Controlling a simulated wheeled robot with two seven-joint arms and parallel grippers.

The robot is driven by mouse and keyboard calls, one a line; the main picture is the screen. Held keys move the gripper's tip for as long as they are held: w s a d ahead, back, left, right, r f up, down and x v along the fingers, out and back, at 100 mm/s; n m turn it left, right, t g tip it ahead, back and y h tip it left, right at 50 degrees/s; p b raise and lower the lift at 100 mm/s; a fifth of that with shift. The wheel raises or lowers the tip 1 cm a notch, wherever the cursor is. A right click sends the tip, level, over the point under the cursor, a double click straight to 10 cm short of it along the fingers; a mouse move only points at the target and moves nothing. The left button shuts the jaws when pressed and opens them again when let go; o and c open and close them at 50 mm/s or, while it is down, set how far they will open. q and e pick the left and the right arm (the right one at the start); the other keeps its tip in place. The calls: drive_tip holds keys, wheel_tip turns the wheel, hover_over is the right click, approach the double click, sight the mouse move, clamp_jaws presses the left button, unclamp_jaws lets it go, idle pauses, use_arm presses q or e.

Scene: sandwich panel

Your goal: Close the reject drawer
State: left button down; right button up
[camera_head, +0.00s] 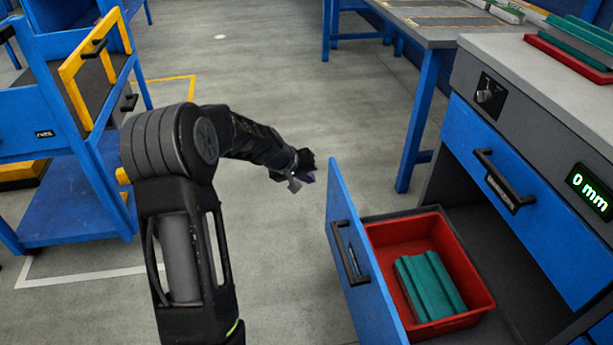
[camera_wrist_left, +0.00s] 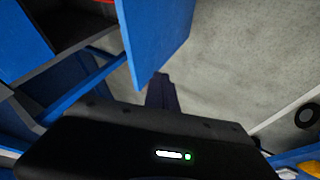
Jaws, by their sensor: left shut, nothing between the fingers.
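The open lower drawer, which I take as the reject drawer, has a blue front (camera_head: 361,262) with a black handle (camera_head: 349,252). It stands pulled out from the cabinet at the right. A red bin (camera_head: 384,233) sits in it and holds green ribbed pieces (camera_head: 428,284). My left gripper (camera_head: 304,180) is shut and empty, just left of the front's far edge in the head view. In the left wrist view its dark fingers (camera_wrist_left: 161,92) appear beside the lower corner of the blue front (camera_wrist_left: 158,38); I cannot tell if they touch. My right gripper is not in view.
The cabinet's upper drawer (camera_head: 530,200) is shut, beside a green "0 mm" display (camera_head: 590,190). A red tray (camera_head: 570,58) with green pieces lies on top. A blue-legged table (camera_head: 425,110) stands behind. A blue cart (camera_head: 75,200) stands left. Floor between is clear.

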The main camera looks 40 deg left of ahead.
sight(336, 185)
use_arm(q)
drive_tip(key=w+d+f, duration=0.1)
drive_tip(key=w, duration=0.1)
drive_tip(key=w+d+f, duration=0.1)
drive_tip(key=w+f, duration=0.1)
drive_tip(key=w+d+f+b, duration=0.1)
drive_tip(key=w+f, duration=0.1)
drive_tip(key=shift+w, duration=0.35)
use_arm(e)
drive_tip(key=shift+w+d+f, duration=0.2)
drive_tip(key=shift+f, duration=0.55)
use_arm(q)
drive_tip(key=shift+r, duration=0.1)
